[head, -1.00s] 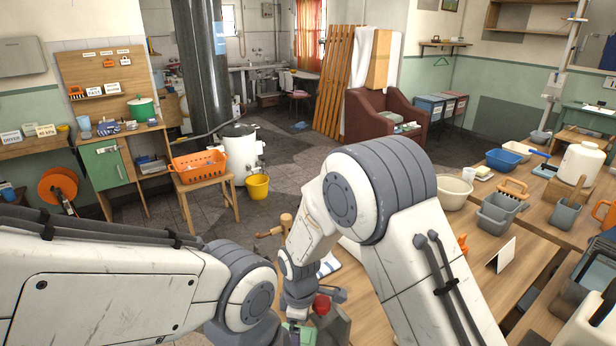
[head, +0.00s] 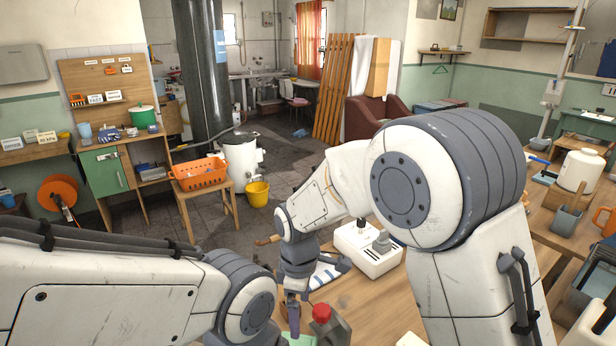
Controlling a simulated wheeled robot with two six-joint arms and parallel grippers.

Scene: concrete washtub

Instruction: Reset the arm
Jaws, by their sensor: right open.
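My right arm comes in from the lower right, its big white-and-grey joint bent up high in front of the table. Its forearm points down and away to the right gripper (head: 316,290), which hangs over the near table. The gripper's dark fingers are spread apart, with nothing seen held between them. A dark grey container with a red top (head: 321,311) stands close by one finger; I cannot tell whether they touch. My left arm crosses the lower left, and its gripper is not visible.
A white box with knobs (head: 372,250) and a striped cloth (head: 325,273) lie on the wooden table (head: 375,300) near the right forearm. A green item (head: 300,340) is at the bottom edge. An orange basket (head: 200,174) and yellow bucket (head: 258,193) stand further off, left.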

